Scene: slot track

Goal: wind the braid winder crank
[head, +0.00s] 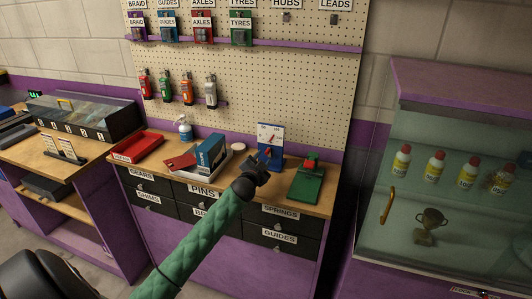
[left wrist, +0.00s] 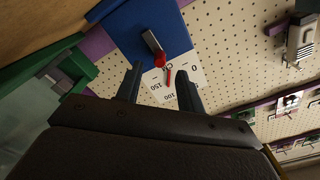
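The braid winder (head: 268,158) is a blue unit with a white dial card, standing on the wooden bench below the pegboard. In the left wrist view its blue body (left wrist: 130,22) shows, with a grey crank handle (left wrist: 152,41), a red piece at its end, and the white dial card (left wrist: 160,86) with numbers and a red needle. My left gripper (head: 257,168) is at the winder's front in the head view and hides its lower part. In the left wrist view my left gripper (left wrist: 160,78) is open, with its fingertips around the dial and short of the crank handle. I see nothing between the fingers.
A green device with a red top (head: 306,180) stands right of the winder. A blue box (head: 210,154), a red tray (head: 138,147) and a spray bottle (head: 185,128) are to the left. A glass case (head: 440,200) stands at the right. Drawers (head: 280,234) are below the bench top.

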